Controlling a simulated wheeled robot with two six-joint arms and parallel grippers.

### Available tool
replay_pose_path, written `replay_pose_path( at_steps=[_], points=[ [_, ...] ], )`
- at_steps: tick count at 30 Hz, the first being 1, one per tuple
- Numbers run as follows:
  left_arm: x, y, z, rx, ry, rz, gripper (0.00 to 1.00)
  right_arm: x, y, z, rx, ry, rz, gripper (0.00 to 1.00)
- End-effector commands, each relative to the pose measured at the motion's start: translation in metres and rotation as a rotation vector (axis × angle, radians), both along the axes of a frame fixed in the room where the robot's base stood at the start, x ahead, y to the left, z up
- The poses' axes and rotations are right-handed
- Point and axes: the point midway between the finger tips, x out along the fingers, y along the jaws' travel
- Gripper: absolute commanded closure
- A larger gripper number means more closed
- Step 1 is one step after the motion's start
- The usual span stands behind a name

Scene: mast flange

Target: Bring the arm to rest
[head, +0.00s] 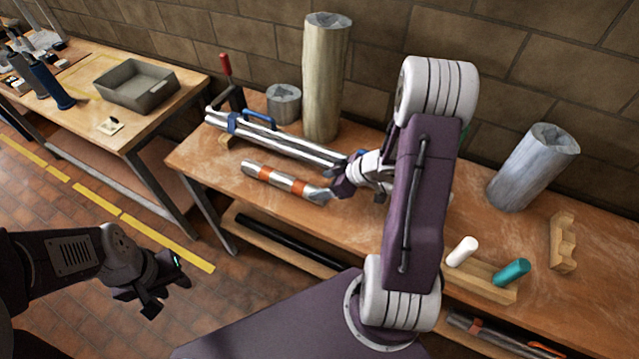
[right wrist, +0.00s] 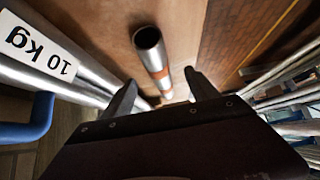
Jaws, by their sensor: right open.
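My right arm reaches over the workbench (head: 460,235). Its gripper (head: 343,182) is near the right end of a short metal tube with orange bands (head: 285,180), which lies on the bench. In the right wrist view the right gripper (right wrist: 160,90) is open, its two fingers apart. The banded tube (right wrist: 150,50) shows beyond and between the fingers, and I see no grip on it. My left gripper (head: 158,284) hangs empty over the floor at the lower left, its fingers apparently apart.
Polished long pipes (head: 270,138) with a blue handle lie behind the tube; a "10 kg" label (right wrist: 40,48) shows. A tall column (head: 325,80), a grey cylinder (head: 530,170) and a wooden holder with pegs (head: 480,278) stand on the bench. A grey bin (head: 135,88) sits on the left table.

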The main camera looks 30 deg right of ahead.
Motion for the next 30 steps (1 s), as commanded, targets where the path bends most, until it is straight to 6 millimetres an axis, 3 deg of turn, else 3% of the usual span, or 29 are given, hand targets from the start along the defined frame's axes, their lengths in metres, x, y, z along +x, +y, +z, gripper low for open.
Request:
replay_pose_path(
  at_steps=[19,22,25,27,30],
  points=[
    [0.000,0.000,0.000,0.000,0.000,0.000,0.64,0.000,0.000,-0.001,0.000,0.000,0.000,0.32],
    [0.000,0.000,0.000,0.000,0.000,0.000,0.64,0.003,0.010,0.002,-0.003,-0.005,0.030,0.32],
    [0.000,0.000,0.000,0.000,0.000,0.000,0.64,0.015,0.043,0.024,-0.035,-0.062,0.132,0.32],
    [0.000,0.000,0.000,0.000,0.000,0.000,0.64,0.029,0.075,0.053,-0.053,-0.127,0.162,0.32],
    [0.000,0.000,0.000,0.000,0.000,0.000,0.64,0.046,0.087,0.085,-0.122,-0.167,0.017,0.32]
  ],
)
